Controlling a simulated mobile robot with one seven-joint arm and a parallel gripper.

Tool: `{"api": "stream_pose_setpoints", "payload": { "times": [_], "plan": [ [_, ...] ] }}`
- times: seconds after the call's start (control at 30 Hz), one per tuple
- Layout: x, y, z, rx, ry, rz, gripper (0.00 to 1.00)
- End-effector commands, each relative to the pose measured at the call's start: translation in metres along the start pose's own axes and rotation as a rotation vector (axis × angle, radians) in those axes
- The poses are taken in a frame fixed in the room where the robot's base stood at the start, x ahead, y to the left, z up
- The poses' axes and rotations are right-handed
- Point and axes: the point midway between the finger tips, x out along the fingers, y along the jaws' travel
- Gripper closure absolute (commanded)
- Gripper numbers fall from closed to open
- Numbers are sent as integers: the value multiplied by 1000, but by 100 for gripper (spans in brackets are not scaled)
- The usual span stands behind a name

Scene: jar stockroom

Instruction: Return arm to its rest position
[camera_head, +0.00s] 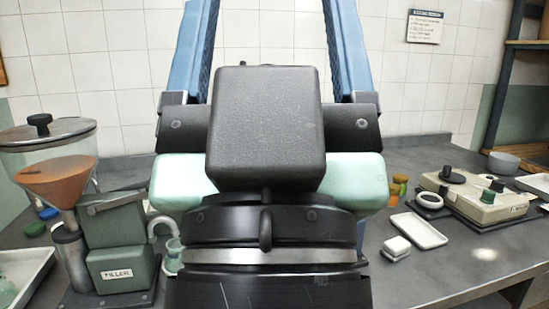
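My gripper (271,40) fills the middle of the head view, very close to the camera. Its two long blue fingers point up and run out of the top of the frame, so the tips are hidden. A wide gap shows between the fingers, with bare wall tiles behind and nothing seen held. My black wrist block, pale green housing and dark arm link lie below them and cover the middle of the counter. The rest of my arm is out of frame.
A grey counter (440,268) runs behind. Left stands a green filler machine (118,245) with a hopper (45,140) and a tray (22,275). Right are a small white block (396,247), a white tray (419,230), a beige device (478,192), orange-green jars (397,187) and a shelf (515,80).

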Motion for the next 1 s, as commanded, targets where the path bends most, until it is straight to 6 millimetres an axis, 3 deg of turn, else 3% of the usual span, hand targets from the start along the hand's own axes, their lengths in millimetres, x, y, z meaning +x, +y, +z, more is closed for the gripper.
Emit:
{"api": "stream_pose_setpoints", "payload": {
  "times": [0.03,0.5,0.7,1.0],
  "plan": [
    [24,2,-14,3,-15,3,24],
    [121,3,-99,9,-20,1,24],
    [142,3,-118,10,-20,0,24],
    [143,3,-119,10,-20,0,24]
  ]
}}
